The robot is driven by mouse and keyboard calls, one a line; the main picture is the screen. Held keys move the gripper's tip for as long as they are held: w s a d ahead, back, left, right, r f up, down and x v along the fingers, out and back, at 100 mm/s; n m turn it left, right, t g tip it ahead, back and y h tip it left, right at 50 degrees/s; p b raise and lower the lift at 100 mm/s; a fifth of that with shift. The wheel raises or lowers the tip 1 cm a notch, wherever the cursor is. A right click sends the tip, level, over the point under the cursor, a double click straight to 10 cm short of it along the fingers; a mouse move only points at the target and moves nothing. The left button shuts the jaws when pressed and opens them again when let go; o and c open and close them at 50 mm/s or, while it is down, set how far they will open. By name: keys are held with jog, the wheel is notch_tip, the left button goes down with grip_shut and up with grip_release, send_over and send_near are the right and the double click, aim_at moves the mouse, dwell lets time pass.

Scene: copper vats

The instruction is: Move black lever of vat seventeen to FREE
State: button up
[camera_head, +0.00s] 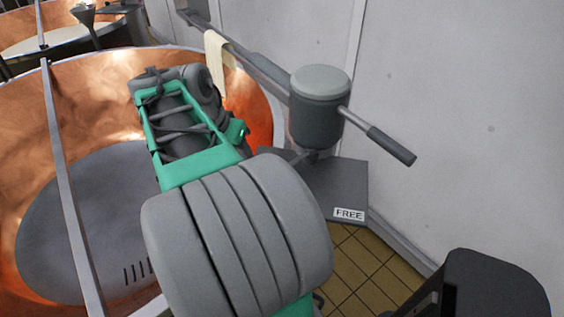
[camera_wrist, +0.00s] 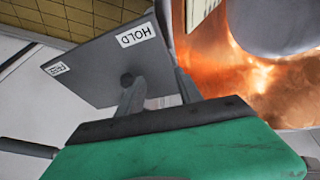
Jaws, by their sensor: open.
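The lever, a metal rod with a dark grip (camera_head: 390,145), juts right from a grey cylindrical housing (camera_head: 318,120). A dark handle end (camera_wrist: 28,147) also shows at the lower left of the wrist view. A grey plate (camera_head: 335,185) lies below the housing, with a FREE label (camera_head: 349,214). In the wrist view, a round-ended grey arm (camera_wrist: 130,98) lies over the plate, closer to the HOLD label (camera_wrist: 137,35) than to the FREE label (camera_wrist: 57,68). My green, dark-edged gripper (camera_wrist: 180,130) is open and partly in view there; its fingertips are unclear.
A large copper vat (camera_head: 95,95) with a metal bar (camera_head: 68,185) across it fills the left. A pale cloth (camera_head: 216,62) hangs at its rim. A white wall (camera_head: 465,100) stands close behind the housing. Tiled floor (camera_head: 365,265) shows at the lower right.

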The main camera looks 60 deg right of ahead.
jog(key=s+d+m, duration=0.1)
jog(key=s, duration=0.1)
jog(key=s+d+m+g, duration=0.1)
jog(key=s+d+m, duration=0.3)
jog(key=shift+s+d+r+g, duration=0.25)
jog(key=shift+s+r+g, duration=0.05)
jog(key=shift+s+g, duration=0.1)
jog(key=x, duration=0.4)
jog(key=b+x, duration=0.1)
jog(key=x, duration=0.1)
jog(key=shift+s+d+f, duration=0.1)
jog(key=shift+s+f, duration=0.1)
jog(key=shift+s, duration=0.15)
jog(key=shift+s+d+f, duration=0.1)
jog(key=shift+d+f, duration=0.1)
jog(key=shift+f, duration=0.25)
jog(key=shift+c, duration=0.5)
grip_shut()
